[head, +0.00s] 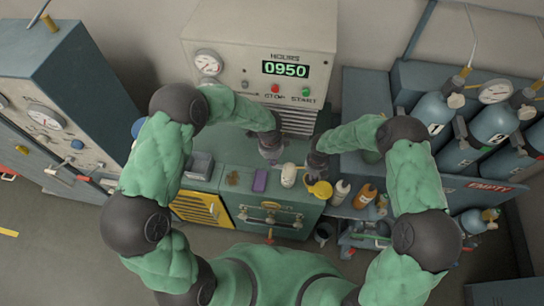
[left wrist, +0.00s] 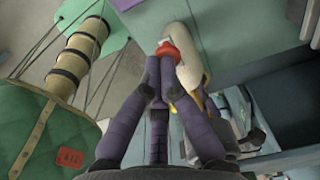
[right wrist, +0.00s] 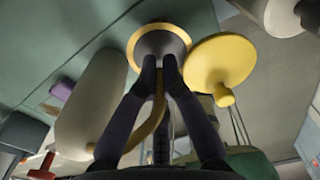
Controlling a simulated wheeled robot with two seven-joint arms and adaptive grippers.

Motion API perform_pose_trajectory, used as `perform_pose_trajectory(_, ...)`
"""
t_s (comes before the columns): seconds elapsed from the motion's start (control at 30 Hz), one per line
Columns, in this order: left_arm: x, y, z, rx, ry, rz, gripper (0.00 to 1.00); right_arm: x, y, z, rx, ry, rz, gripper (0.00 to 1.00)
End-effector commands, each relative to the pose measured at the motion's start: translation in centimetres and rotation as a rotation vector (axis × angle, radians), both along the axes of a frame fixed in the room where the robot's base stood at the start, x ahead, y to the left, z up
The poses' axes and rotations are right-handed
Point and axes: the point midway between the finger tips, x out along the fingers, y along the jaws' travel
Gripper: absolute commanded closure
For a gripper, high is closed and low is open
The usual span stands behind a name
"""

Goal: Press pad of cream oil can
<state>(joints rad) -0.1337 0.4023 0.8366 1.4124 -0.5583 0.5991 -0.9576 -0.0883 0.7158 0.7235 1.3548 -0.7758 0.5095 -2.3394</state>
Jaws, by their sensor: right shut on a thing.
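The cream oil can (head: 288,175) stands on the teal bench top. Its rounded cream body (left wrist: 190,65) and red pad (left wrist: 167,50) show in the left wrist view. My left gripper (head: 277,162) is beside the can. Its fingertips (left wrist: 163,68) are together, right at the red pad; I cannot tell whether they touch it. My right gripper (head: 317,178) is shut on a yellow-rimmed vessel (right wrist: 135,45) with a dark inside, right of the can. The can's body (right wrist: 95,105) also shows in the right wrist view.
A purple box (head: 260,180) sits left of the can. A white bottle (head: 340,193) and an orange bottle (head: 364,196) stand to the right. The control panel (head: 262,28) rises behind. Gas cylinders (head: 433,115) stand at the right.

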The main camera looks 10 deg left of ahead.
Motion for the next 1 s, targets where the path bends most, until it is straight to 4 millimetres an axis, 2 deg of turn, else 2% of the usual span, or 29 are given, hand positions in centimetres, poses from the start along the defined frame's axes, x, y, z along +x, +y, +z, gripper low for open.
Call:
perform_pose_trajectory(0.27, 0.0, 0.0, 0.0, 0.000, 0.000, 0.000, 1.00, 0.0, 0.0, 0.0, 0.000, 0.000, 0.000, 1.00)
perform_pose_trajectory(0.6, -0.1, 0.0, -2.6, 0.000, 0.003, 0.001, 1.00, 0.0, 0.0, 0.0, 0.000, 0.000, 0.000, 1.00)
perform_pose_trajectory(0.87, -0.5, -0.1, -2.8, 0.001, 0.011, -0.002, 1.00, -0.1, 0.0, -0.1, 0.000, 0.002, 0.001, 1.00)
perform_pose_trajectory(1.0, -0.5, -0.1, -2.2, 0.001, 0.012, -0.003, 1.00, -0.1, 0.0, -0.1, 0.000, 0.002, 0.001, 1.00)
